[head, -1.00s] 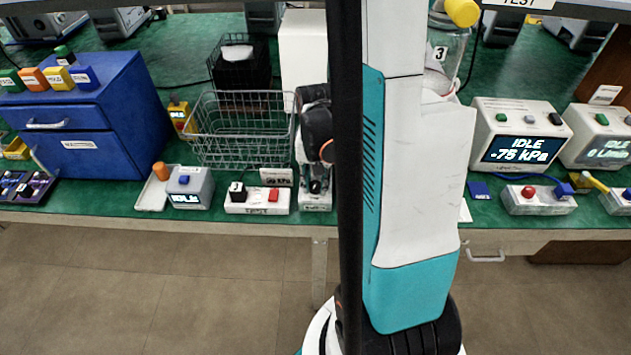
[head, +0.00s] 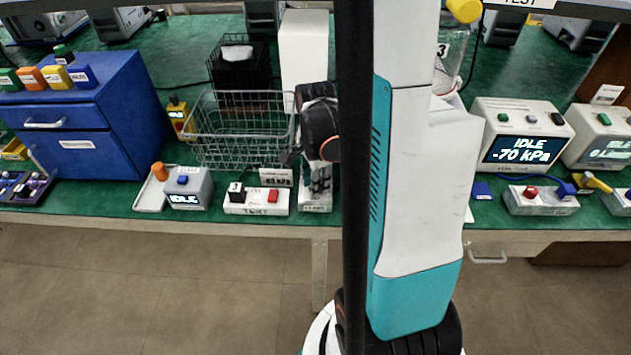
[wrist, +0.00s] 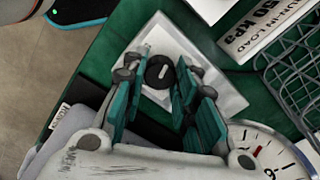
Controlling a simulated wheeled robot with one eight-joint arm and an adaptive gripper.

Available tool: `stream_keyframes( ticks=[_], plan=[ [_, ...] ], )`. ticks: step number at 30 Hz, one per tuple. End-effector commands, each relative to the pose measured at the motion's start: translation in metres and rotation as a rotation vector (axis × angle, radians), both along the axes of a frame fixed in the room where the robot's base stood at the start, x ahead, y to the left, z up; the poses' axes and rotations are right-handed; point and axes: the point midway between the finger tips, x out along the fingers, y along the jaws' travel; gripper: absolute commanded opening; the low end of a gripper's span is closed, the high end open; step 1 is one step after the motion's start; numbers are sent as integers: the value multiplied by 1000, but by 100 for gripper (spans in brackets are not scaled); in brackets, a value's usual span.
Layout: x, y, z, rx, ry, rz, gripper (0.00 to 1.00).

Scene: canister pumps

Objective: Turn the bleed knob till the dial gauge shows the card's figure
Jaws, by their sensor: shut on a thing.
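The bleed knob (wrist: 160,72), round and black with a white mark, sits on a white block in the wrist view. My gripper (wrist: 162,76) has its teal fingers on both sides of the knob and is shut on it. In the head view my gripper (head: 320,178) is low over the block and hides the knob. The dial gauge (wrist: 265,155), white with a red needle, is partly cut off at lower right; its reading is unclear. The card (wrist: 255,25) seems to read 50 kPa; it also stands in the head view (head: 276,178), too small to read surely.
A wire basket (head: 240,135) stands behind the block. A white switch box (head: 256,208) and a grey display box (head: 189,190) stand to its left. A blue cabinet (head: 85,115) stands far left.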

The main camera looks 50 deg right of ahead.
Motion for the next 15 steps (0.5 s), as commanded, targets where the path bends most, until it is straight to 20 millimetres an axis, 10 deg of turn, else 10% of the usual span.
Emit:
stream_keyframes(
  ticks=[15],
  plan=[
    [0,0,0,1,0,-331,3]
  ],
)
